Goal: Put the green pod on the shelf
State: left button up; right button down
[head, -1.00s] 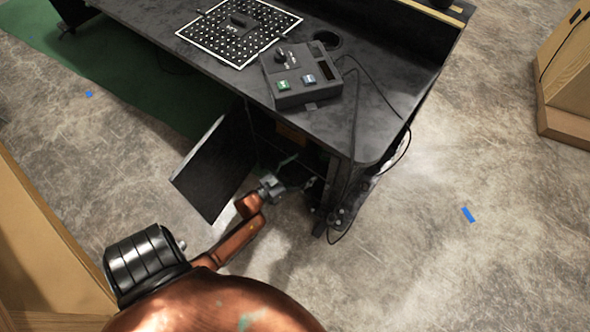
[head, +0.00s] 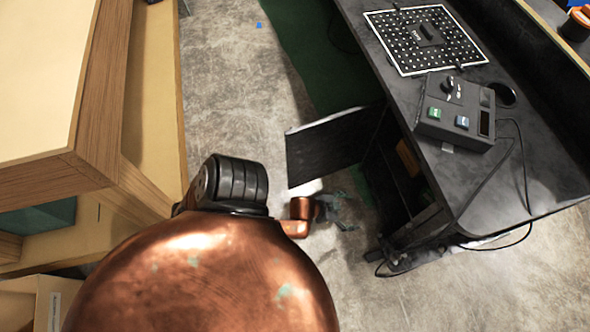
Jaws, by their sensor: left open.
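My left gripper (head: 347,220) is small and dark, at the end of my copper-coloured arm, and it is open. It is over the floor, just below the open black door (head: 332,145) of the cabinet under the table and outside the cabinet opening. I cannot make out anything between its fingers. I cannot pick out a green pod in the head view. The cabinet's inside is dark, and an orange-brown piece (head: 408,157) shows in it. I cannot tell which surface is the shelf. My right gripper is not in view.
A black table (head: 530,165) carries a perforated plate (head: 425,38) and a control box (head: 457,110) with green and blue buttons and cables. A wooden shelf unit (head: 95,100) with a teal box (head: 40,218) stands at the left. Bare floor lies between.

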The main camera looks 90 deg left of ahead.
pick_arm(q)
jog(key=s+d+r+g+h, duration=0.1)
jog(key=s+d, duration=0.3)
jog(key=s, duration=0.4)
jog(key=s+d+r+m+g+h, duration=0.1)
jog(key=s+d+g, duration=0.3)
jog(key=s, duration=0.4)
jog(key=s+d+g+h, duration=0.1)
jog(key=s+d+g, duration=0.2)
jog(key=s+d, duration=0.3)
jog(key=shift+s+r+m, duration=0.4)
jog(key=shift+s, duration=0.55)
jog(key=shift+c, duration=0.7)
